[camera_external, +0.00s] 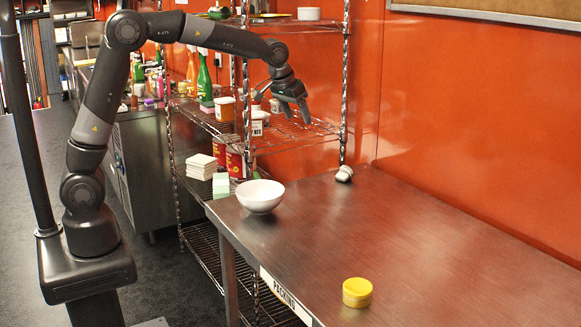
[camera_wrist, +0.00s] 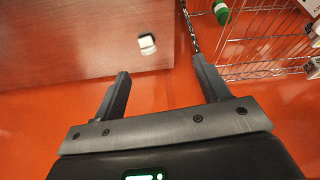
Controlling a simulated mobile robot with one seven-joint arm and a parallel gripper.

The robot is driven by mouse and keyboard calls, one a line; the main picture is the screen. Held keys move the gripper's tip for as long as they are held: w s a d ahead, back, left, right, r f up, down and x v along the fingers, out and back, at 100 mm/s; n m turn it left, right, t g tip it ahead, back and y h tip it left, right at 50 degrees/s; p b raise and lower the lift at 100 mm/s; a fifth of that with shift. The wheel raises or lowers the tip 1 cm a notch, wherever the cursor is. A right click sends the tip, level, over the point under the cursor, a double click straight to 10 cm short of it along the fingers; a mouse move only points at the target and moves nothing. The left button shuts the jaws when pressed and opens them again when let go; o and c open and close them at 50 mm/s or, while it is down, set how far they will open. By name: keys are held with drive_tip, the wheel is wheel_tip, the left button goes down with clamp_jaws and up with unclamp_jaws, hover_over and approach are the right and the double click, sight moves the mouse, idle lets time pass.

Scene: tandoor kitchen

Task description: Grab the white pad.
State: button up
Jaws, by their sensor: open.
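A small white object (camera_external: 344,174), the likely white pad, lies on the metal table near its far back corner, by the orange wall. It shows in the wrist view (camera_wrist: 147,43) as a pale blocky shape with a greyish lower end, ahead of my fingers and apart from them. My gripper (camera_external: 293,112) hangs above the wire shelf, up and to the left of the white object in the external view. Its two fingers are spread wide and empty in the wrist view (camera_wrist: 166,84).
A white bowl (camera_external: 260,196) stands at the table's left edge and a yellow jar (camera_external: 357,292) near its front. The wire rack (camera_external: 300,131) holds tubs, bottles and a white stack (camera_external: 201,166). A rack post (camera_external: 345,90) rises beside the white object. The table's middle is clear.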

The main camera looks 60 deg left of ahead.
approach(344, 172)
drive_tip(key=shift+n, duration=0.3)
drive_tip(key=x, duration=0.9)
drive_tip(key=shift+c, duration=0.6)
drive_tip(key=c, duration=1)
drive_tip(key=shift+r, duration=0.1)
